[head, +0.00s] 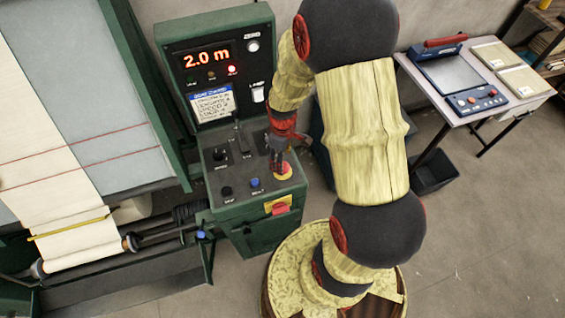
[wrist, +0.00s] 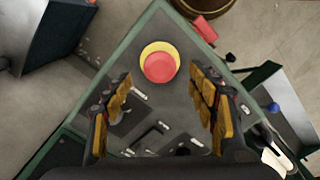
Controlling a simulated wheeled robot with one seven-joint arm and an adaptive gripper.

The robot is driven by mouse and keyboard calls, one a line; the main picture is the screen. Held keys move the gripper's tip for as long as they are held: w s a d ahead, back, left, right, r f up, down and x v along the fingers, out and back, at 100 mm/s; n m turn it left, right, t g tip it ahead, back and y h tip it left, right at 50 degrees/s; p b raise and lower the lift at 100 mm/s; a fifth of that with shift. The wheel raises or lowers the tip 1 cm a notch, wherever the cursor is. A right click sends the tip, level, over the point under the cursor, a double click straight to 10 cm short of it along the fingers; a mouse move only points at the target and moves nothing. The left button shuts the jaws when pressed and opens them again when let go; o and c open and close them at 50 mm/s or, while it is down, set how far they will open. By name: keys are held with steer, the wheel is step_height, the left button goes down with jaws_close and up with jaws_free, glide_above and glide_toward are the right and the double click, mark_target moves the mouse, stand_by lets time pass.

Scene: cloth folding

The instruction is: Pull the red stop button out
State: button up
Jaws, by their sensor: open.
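The red stop button (wrist: 160,65) is a round red cap on a yellow ring, on the top panel of the green control box (head: 216,216). In the head view the button (head: 284,170) is partly hidden by my gripper (head: 279,155), which is just above it. In the wrist view my gripper (wrist: 160,78) is open, with one padded finger on each side. The button shows between and just beyond the fingertips. Nothing is held. Whether the fingers touch the button cannot be told.
A black knob (head: 226,191) and a blue knob (head: 254,183) stand on the same panel. An upright display panel (head: 216,58) reading 2.0 m rises behind. A red part (head: 280,207) sits on the box's front. A side table (head: 452,109) stands at right.

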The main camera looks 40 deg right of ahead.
steer(key=shift+f, duration=2.15)
steer(key=c, duration=1.5)
jaws_close()
